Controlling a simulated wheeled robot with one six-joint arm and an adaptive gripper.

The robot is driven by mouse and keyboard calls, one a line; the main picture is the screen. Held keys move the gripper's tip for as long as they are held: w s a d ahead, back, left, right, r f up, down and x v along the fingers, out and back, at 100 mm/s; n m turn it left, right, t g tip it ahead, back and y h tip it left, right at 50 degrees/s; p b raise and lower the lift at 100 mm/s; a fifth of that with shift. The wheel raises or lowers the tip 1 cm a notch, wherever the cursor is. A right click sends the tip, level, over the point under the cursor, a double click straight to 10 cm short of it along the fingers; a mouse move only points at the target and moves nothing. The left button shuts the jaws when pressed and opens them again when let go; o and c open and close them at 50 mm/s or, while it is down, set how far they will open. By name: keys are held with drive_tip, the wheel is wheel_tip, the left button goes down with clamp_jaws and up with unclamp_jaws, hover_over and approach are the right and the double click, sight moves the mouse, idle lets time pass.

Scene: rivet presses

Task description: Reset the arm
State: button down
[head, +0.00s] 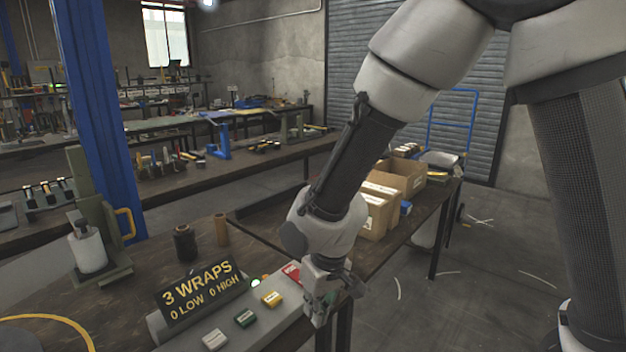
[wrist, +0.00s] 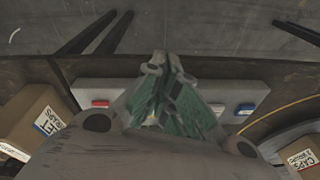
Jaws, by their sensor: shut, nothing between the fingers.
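My gripper (head: 322,312) points down at the near edge of the work table, beside the far end of a pale button panel (head: 190,349). Its fingers are shut with nothing between them; they also show in the wrist view (wrist: 168,62). In the head view the panel carries a white button (head: 215,340), a green button (head: 246,318), a yellow button (head: 271,298) and a red button (head: 292,272). The wrist view shows the red button (wrist: 99,103) to the left of the fingers. The fingers hide the panel's middle there. Contact with the panel cannot be told.
A sign (head: 200,290) reading "3 WRAPS 0 LOW 0 HIGH" stands behind the buttons. Cardboard boxes (head: 375,205) stand on the table beyond my wrist. A blue post (head: 100,120) rises at left. A dark spool (head: 185,243) stands on the table. Open floor (head: 480,290) lies to the right.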

drive_tip(key=s+d+r+m+t, duration=0.1)
drive_tip(key=s+d+r+m, duration=0.1)
drive_tip(key=d+r, duration=0.5)
drive_tip(key=s+d+r+m+t+h, duration=0.1)
drive_tip(key=s+d+r, duration=0.3)
drive_tip(key=d, duration=1.3)
drive_tip(key=s+d+r+m+t, duration=0.1)
drive_tip(key=s+d+r+m, duration=0.2)
drive_tip(key=d+r, duration=0.8)
drive_tip(key=shift+s+d+r+m+h, duration=0.3)
drive_tip(key=shift+d+m+h, duration=0.1)
drive_tip(key=shift+d+m, duration=0.1)
